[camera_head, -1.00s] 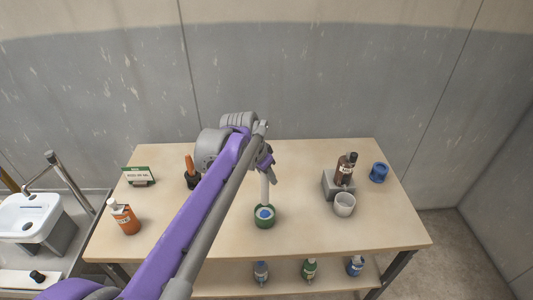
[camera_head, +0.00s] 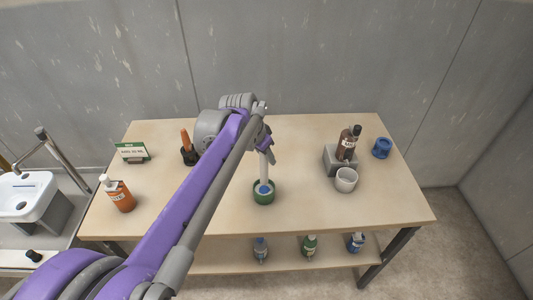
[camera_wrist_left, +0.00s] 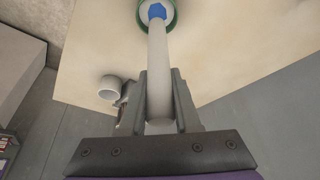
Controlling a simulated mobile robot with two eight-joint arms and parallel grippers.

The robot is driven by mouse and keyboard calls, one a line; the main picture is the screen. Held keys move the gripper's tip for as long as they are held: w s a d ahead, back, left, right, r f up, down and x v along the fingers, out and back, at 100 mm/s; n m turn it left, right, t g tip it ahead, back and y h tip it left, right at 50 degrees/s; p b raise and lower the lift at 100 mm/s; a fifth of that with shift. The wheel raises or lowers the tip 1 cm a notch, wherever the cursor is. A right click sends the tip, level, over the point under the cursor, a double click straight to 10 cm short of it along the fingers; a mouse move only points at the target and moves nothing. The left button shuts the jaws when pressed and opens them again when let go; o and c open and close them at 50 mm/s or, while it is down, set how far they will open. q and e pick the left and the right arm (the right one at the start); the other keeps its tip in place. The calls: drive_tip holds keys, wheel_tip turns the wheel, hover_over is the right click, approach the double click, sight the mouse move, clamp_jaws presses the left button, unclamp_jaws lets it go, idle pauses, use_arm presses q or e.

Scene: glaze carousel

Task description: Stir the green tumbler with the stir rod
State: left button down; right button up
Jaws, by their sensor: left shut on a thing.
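The green tumbler (camera_head: 264,197) stands upright at the front middle of the table, and its rim also shows in the left wrist view (camera_wrist_left: 173,20). My left gripper (camera_head: 266,147) is above it, shut on the pale stir rod (camera_head: 264,168). In the left wrist view the rod (camera_wrist_left: 157,60) runs from between my fingers (camera_wrist_left: 158,88) to a blue part at the tumbler's mouth. The rod points down, its lower end within the tumbler's outline; its depth inside is hard to tell. My right gripper is out of view.
An orange bottle (camera_head: 119,195) and a sign (camera_head: 132,151) stand at left.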

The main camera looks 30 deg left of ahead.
sight(267, 168)
use_arm(q)
drive_tip(key=shift+f+b, duration=1.4)
drive_tip(key=shift+f, duration=1.4)
